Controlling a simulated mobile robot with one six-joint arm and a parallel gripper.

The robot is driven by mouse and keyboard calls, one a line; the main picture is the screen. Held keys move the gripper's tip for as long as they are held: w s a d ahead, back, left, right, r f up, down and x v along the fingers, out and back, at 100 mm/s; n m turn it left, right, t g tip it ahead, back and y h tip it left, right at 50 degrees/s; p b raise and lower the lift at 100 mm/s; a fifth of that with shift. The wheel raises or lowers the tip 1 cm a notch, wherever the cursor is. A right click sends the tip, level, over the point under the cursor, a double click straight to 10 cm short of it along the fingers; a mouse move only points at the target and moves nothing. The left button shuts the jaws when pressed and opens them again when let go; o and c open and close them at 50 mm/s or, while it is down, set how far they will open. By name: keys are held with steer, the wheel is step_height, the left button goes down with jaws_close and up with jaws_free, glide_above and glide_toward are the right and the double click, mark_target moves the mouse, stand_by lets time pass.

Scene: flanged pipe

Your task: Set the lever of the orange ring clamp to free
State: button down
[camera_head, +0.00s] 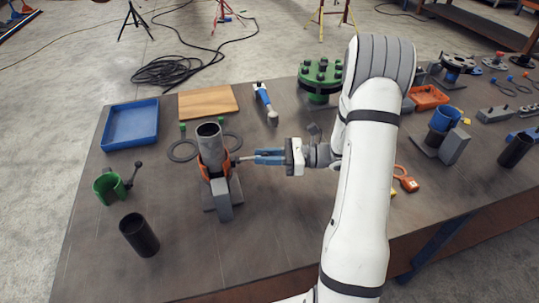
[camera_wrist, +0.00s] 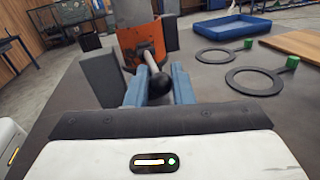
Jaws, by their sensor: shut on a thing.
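The orange ring clamp (camera_head: 204,171) sits around an upright grey pipe (camera_head: 209,139) that stands in a grey block holder (camera_head: 222,197). In the wrist view the clamp (camera_wrist: 150,42) is straight ahead. Its lever (camera_wrist: 151,63) is a metal rod with a black ball knob (camera_wrist: 160,84), pointing toward my gripper. My gripper (camera_head: 257,157) comes from the right with its blue fingers level with the clamp. The fingers (camera_wrist: 160,90) are shut on the lever, one on each side near the knob. The lever's pivot is partly hidden.
A green ring clamp (camera_head: 107,188) with a lever and a dark pipe (camera_head: 139,235) stand at left. A blue tray (camera_head: 131,123), wooden board (camera_head: 208,101) and green-bolted flange (camera_head: 319,82) lie behind. An orange padlock-like piece (camera_head: 406,180) lies right of my arm.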

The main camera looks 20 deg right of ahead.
mark_target(264, 154)
steer(key=shift+d, duration=0.3)
steer(key=shift+a+r+p, duration=0.2)
steer(key=shift+r+p, duration=0.15)
steer(key=shift+p, duration=0.05)
steer(key=r+h+p, duration=0.1)
steer(key=h+p, duration=0.1)
steer(key=r+n+h+p, duration=0.1)
steer(key=shift+a+r+g+h, duration=0.3)
steer(key=shift+h, duration=0.1)
steer(key=h+p, duration=0.1)
steer(key=r+h+p, duration=0.1)
steer(key=shift+s+a+r+h, duration=0.1)
steer(key=shift+a+r+h, duration=0.15)
steer(key=shift+a+h, duration=0.1)
steer(key=shift+a+r+n+g+h+p, duration=0.2)
steer(key=shift+a+r+h+p, duration=0.1)
steer(key=shift+h+p, duration=0.3)
steer(key=shift+a+r+n+g+h+p, duration=0.25)
steer(key=shift+h+p, duration=0.25)
steer(key=shift+h, duration=0.15)
steer(key=shift+a+r+h+p, duration=0.1)
steer(key=shift+a+h+p, duration=0.15)
steer(key=shift+h+p, duration=0.25)
steer(key=shift+s, duration=0.1)
